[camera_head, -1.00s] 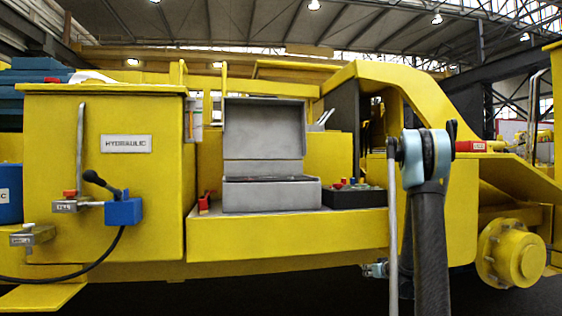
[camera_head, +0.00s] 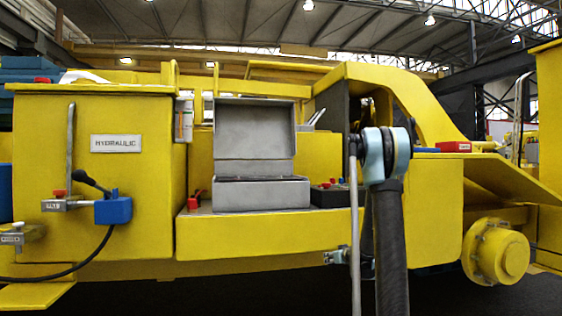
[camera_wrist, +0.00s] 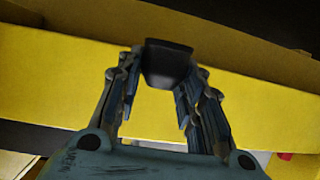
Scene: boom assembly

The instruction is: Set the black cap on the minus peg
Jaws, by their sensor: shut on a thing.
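My gripper (camera_wrist: 167,78) shows in the wrist view with both fingers shut on the black cap (camera_wrist: 168,60), a dark, tapered block at the fingertips. Behind the cap is a broad yellow surface (camera_wrist: 60,75). I cannot make out the minus peg in either view. A small red part (camera_head: 193,202) sits on the yellow ledge (camera_head: 270,235), left of the open grey box (camera_head: 262,195).
A black tray (camera_head: 325,198) with red and blue pieces lies right of the grey box, partly behind my arm. A yellow hydraulic cabinet (camera_head: 85,220) with a blue valve block (camera_head: 113,208) and lever stands at left. A yellow round hub (camera_head: 497,252) juts out at right.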

